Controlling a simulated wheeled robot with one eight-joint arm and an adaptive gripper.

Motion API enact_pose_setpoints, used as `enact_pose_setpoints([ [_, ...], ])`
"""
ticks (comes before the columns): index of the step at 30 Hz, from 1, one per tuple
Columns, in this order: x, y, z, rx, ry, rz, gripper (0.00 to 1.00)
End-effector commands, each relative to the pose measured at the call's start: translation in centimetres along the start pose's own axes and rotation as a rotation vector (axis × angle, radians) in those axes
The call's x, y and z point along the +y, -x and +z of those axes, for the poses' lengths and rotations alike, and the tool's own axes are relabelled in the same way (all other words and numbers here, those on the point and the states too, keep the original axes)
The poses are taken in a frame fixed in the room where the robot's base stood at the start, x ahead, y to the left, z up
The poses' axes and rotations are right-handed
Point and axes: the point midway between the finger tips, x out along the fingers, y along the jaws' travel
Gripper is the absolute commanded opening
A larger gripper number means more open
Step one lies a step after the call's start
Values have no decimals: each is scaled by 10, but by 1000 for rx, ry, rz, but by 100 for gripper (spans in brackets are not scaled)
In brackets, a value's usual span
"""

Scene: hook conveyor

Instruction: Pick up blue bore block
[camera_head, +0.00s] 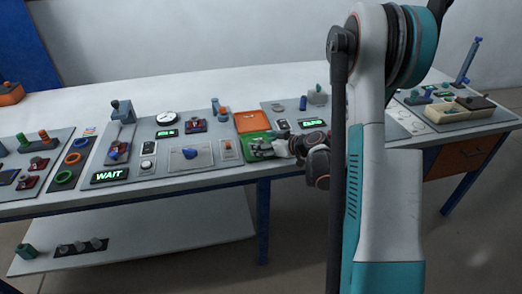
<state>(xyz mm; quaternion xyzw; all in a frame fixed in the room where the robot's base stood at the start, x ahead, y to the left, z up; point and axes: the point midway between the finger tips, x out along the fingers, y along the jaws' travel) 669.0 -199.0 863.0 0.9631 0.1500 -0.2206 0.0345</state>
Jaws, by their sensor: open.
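Several small blue pieces show on the workbench, and I cannot tell which is the blue bore block. One blue piece (190,153) lies in a shallow framed area in the middle of the bench. A grey-blue block (122,108) stands at the back of a sloped fixture to its left. My gripper (260,150) is open, low over the green panel at the bench's front edge, to the right of the blue piece and apart from it. Its fingertips are small and partly lost against the green panel.
A lit WAIT display (109,176) and a round dial (166,118) stand left of my gripper. An orange panel (253,121) stands behind it. The bench's back strip (150,89) is clear. My arm hides part of the right side.

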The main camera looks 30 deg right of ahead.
Motion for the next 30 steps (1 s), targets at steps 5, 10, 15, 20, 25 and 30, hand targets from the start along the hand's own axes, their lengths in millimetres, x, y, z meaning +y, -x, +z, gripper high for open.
enact_pose_setpoints([
  [5, 0, 1, 0, 0, 0, 0, 52],
  [10, 0, 1, 0, -1, 1, 0, 24],
  [15, 0, 1, 0, -2, 1, 0, 24],
  [20, 0, 1, 0, -3, 2, 0, 24],
  [25, 0, 5, -8, -2, 2, -1, 1],
  [30, 0, 16, -30, -1, 1, 0, 0],
])
